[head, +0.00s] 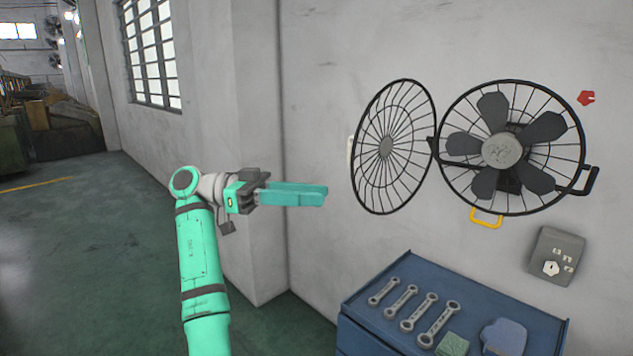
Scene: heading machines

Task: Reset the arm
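My arm (200,255) rises from the bottom of the head view, and its wrist bends to the right. My gripper (322,195) points right in free air, left of the wall fan. Its teal fingers lie close together, seen from the side, and I cannot tell whether there is a gap between them. Nothing is seen held in it.
A wall fan (502,150) has its front grille (386,147) swung open to the left. A blue cabinet (370,325) below carries several wrenches (418,312), a green block and a blue cloth-like item. A grey control box (555,256) hangs at right. Floor is clear at left.

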